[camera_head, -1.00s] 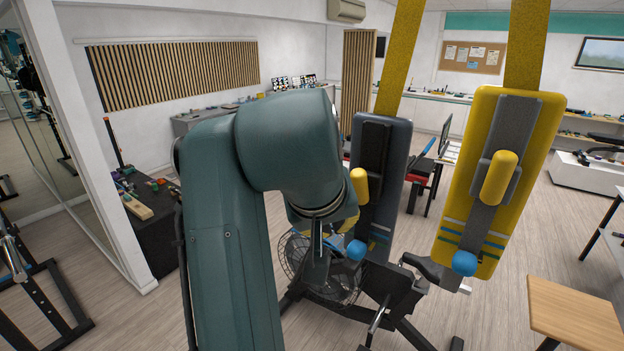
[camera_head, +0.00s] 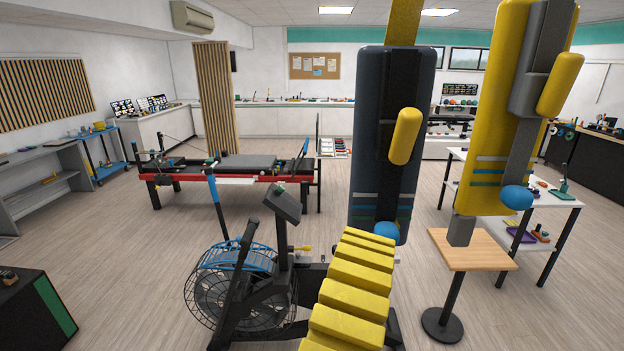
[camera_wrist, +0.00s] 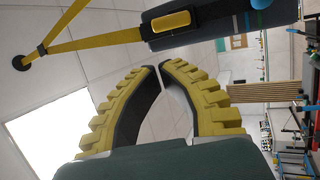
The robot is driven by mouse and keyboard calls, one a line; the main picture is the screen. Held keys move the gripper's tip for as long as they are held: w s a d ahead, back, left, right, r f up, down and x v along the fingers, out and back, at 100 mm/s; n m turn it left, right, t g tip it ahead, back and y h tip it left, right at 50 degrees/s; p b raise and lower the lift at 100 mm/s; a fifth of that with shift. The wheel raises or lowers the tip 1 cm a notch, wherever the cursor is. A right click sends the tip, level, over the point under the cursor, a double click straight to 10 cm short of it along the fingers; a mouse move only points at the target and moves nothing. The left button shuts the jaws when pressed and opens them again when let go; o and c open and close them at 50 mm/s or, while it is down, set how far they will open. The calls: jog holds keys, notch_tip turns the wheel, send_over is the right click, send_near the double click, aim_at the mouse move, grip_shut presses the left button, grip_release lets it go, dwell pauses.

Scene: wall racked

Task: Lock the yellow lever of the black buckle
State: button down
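The black buckle (camera_head: 366,150) hangs upright on a yellow strap (camera_head: 404,22), right of centre in the head view. Its yellow lever (camera_head: 405,136) stands out from the front, upright and slightly tilted. A blue ball (camera_head: 385,232) sits at its lower end. My gripper (camera_head: 369,237), with yellow ridged fingers, is below the buckle and partly overlaps its bottom. In the wrist view, my gripper (camera_wrist: 161,67) is empty, its fingertips almost together with a thin gap. There the buckle (camera_wrist: 212,24) and lever (camera_wrist: 171,22) lie sideways above the fingertips, apart from them.
Below stand a wooden-topped stool (camera_head: 470,250) and a white table (camera_head: 545,205). A fan exercise machine (camera_head: 235,280) stands at lower left.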

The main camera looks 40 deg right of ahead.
aim_at(399, 120)
jog(key=p+x, duration=0.1)
jog(key=x, duration=0.3)
jog(key=p+x, duration=0.2)
jog(key=x, duration=0.2)
jog(key=p+x, duration=0.2)
jog(key=x, duration=0.3)
jog(key=shift+s+d+r, duration=0.2)
jog(key=shift+s, duration=0.15)
jog(key=shift+w+d, duration=0.35)
jog(key=shift+d, duration=0.05)
jog(key=shift+r, duration=0.1)
jog(key=shift+p+x, duration=0.7)
jog(key=shift+x, duration=0.25)
jog(key=shift+w+a+r, duration=0.1)
jog(key=shift+w, duration=0.1)
